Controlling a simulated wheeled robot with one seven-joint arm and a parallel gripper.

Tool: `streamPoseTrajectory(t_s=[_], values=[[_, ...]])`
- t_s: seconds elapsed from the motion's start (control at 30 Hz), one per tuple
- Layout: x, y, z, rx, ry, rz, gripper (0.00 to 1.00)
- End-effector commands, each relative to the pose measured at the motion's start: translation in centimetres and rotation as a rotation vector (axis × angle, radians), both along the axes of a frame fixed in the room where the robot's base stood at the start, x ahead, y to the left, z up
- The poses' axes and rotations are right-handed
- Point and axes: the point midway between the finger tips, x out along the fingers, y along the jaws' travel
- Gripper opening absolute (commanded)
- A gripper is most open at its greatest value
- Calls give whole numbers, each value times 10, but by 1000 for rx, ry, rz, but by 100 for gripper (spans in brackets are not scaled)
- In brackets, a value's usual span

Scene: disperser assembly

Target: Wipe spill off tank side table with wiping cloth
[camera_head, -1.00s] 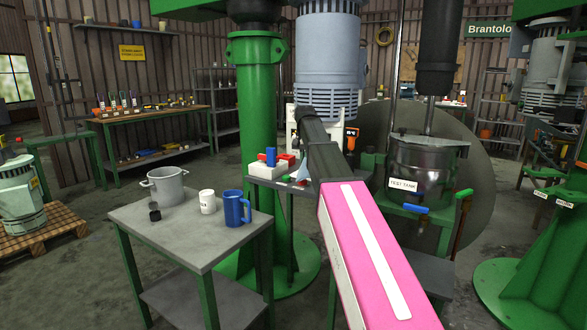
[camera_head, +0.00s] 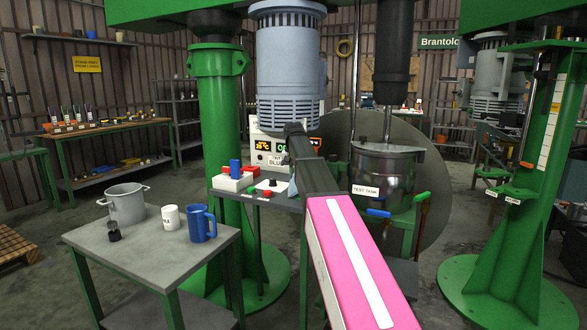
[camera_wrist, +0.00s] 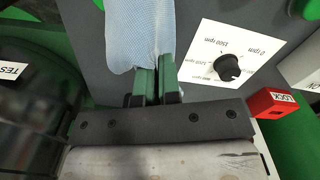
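My gripper (camera_wrist: 155,82) has its green fingers close together on a pale blue wiping cloth (camera_wrist: 138,38), which hangs out past the fingertips in the wrist view. In the head view my arm hides most of the gripper; a small pale piece of the cloth (camera_head: 292,188) shows at its left. The gripper and cloth are over the small dark grey side table (camera_head: 278,203), left of the tank (camera_head: 385,178) labelled TEST TANK. I see no spill in either view; my arm and the cloth cover part of that table.
A speed dial (camera_wrist: 228,67) and red LOCK block (camera_wrist: 272,103) lie close to the gripper's right in the wrist view. A white box with red and blue parts (camera_head: 232,182) stands on the side table. A nearer table (camera_head: 150,250) holds a pot, white mug and blue jug.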

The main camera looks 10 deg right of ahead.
Motion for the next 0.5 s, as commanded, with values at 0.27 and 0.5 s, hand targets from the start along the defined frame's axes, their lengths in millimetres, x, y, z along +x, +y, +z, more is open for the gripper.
streamPoseTrajectory(t_s=[0.27,0.5], values=[[-1,0,-29,0,1,0,0],[0,0,-42,0,-1,0,0]])
